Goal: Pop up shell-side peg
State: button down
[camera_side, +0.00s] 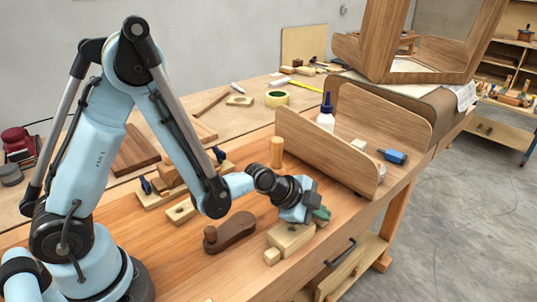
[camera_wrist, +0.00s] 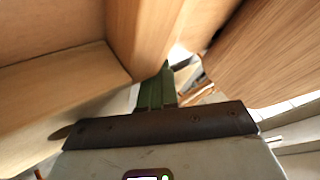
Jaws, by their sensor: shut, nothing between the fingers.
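A round wooden peg (camera_side: 277,152) stands upright on the bench, at the left end of the bent wooden shell (camera_side: 355,150) in the side view. I cannot tell whether this is the shell-side peg. My gripper (camera_side: 320,214) is low over the front of the bench, near the shell's front corner and well apart from that upright peg. Its green fingers are together and empty. In the wrist view the green fingers (camera_wrist: 155,90) point in under wooden parts (camera_wrist: 145,35). No peg can be made out at the fingertips, and what lies under them is hidden.
A pale wooden block (camera_side: 290,238) lies just under my gripper, with a small block (camera_side: 271,257) beside it. A dark wooden tool (camera_side: 230,232) lies to the left. A glue bottle (camera_side: 326,112) and a blue-handled tool (camera_side: 393,156) are by the shell.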

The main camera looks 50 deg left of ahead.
aim_at(319, 222)
jog(key=shift+a+f, duration=0.1)
jog(key=shift+f, duration=0.45)
dwell(0.4)
jog(key=shift+r, duration=0.2)
jog(key=shift+a+r, duration=0.1)
jog(key=shift+r, duration=3.15)
